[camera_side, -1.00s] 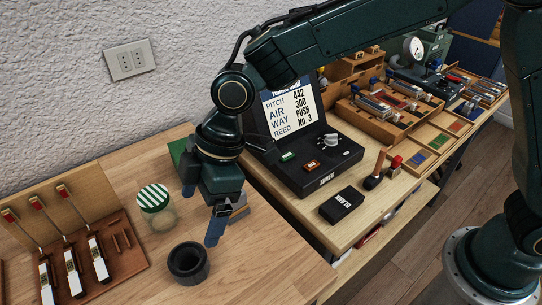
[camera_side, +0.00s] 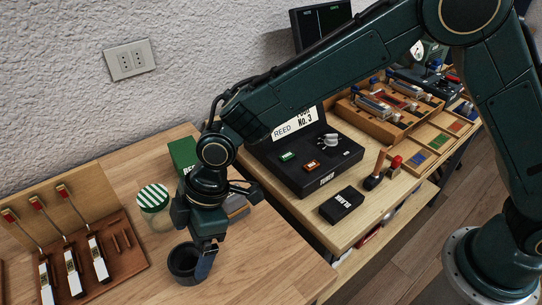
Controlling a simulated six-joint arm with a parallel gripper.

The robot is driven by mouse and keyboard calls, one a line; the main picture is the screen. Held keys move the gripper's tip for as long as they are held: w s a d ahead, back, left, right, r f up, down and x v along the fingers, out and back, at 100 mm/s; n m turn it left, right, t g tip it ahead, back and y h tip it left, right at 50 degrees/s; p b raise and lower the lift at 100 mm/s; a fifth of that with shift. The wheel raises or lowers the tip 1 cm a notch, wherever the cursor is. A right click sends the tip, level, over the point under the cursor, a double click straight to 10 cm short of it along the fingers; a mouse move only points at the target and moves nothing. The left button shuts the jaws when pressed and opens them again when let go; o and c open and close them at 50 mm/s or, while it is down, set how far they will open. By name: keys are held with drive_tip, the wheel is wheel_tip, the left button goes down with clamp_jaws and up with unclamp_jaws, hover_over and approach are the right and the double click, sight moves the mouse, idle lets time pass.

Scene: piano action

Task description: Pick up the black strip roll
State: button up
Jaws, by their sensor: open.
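The black strip roll (camera_side: 183,262) stands as a short dark ring, open at the top, on the wooden table in the camera_side view. My gripper (camera_side: 200,262) points down at it from above right. One blue-grey finger shows at the roll's right side and overlaps its rim. The other finger is hard to make out, and I cannot tell whether the visible finger touches the roll. The jaws are open.
A jar with a green-striped lid (camera_side: 154,199) stands just behind the roll. A brown rack with white hammer parts (camera_side: 78,262) is at the left. A green box (camera_side: 184,153) is behind my gripper. The table's front right is clear.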

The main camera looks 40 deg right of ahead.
sight(191, 267)
drive_tip(key=shift+x, duration=2.55)
drive_tip(key=shift+s, duration=0.1)
drive_tip(key=c, duration=1.1)
drive_tip(key=shift+o, duration=0.2)
drive_tip(key=shift+r, duration=0.2)
wheel_tip(191, 267, up, 20)
drive_tip(key=shift+f, duration=0.2)
